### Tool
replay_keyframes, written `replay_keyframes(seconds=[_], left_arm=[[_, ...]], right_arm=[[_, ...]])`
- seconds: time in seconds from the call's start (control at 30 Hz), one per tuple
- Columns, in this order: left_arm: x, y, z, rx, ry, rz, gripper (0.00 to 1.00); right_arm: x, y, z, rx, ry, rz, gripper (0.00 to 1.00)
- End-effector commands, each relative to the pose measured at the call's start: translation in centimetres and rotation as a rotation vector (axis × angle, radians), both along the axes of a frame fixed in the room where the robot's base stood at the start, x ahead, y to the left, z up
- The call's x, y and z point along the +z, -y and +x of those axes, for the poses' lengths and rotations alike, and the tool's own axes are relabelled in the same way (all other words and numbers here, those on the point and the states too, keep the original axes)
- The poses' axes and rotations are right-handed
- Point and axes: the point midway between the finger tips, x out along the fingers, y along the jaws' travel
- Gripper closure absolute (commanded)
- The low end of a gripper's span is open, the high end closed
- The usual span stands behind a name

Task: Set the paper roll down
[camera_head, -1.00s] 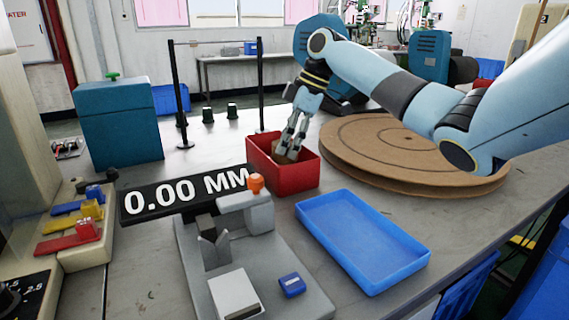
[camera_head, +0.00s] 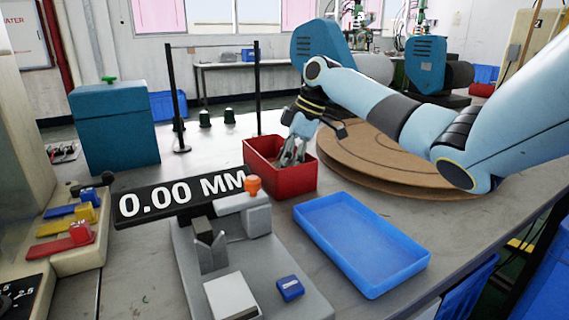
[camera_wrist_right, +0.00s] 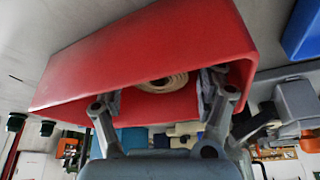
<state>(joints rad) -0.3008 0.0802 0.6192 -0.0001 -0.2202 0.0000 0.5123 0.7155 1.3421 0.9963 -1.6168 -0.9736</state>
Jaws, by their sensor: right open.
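The paper roll (camera_wrist_right: 165,82), a tan coil, lies inside the red bin (camera_wrist_right: 150,45) in the right wrist view. It sits between the two spread fingers of my right gripper (camera_wrist_right: 163,95), and I cannot tell whether either finger touches it. In the head view my right gripper (camera_head: 290,158) points down into the red bin (camera_head: 290,183), with its fingertips below the rim. The roll is hidden there by the fingers and the bin. My left gripper is not in view.
An empty blue tray (camera_head: 362,243) lies in front of the red bin. A round brown board (camera_head: 400,157) lies behind to the right. A gauge with a "0.00 MM" display (camera_head: 180,196) stands at front left. Two thin black posts stand behind the bin.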

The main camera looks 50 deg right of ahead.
Motion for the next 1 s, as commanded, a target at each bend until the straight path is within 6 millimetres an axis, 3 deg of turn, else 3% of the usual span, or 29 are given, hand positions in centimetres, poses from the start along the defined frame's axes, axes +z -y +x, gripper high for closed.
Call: replay_keyframes(seconds=[0.23, 0.5, 0.7, 1.0], left_arm=[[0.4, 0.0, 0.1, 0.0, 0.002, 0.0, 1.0], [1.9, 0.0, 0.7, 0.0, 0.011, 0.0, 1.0], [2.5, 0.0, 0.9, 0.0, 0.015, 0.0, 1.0], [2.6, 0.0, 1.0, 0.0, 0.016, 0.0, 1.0]], right_arm=[[1.4, 0.4, -0.3, -0.001, 0.001, -0.003, 0.25], [7.0, 2.2, -1.7, 0.0, 0.003, -0.005, 0.25], [10.2, 3.2, -2.6, -0.001, 0.001, -0.003, 0.25], [11.3, 3.5, -3.0, 0.0, 0.0, 0.0, 0.25]])
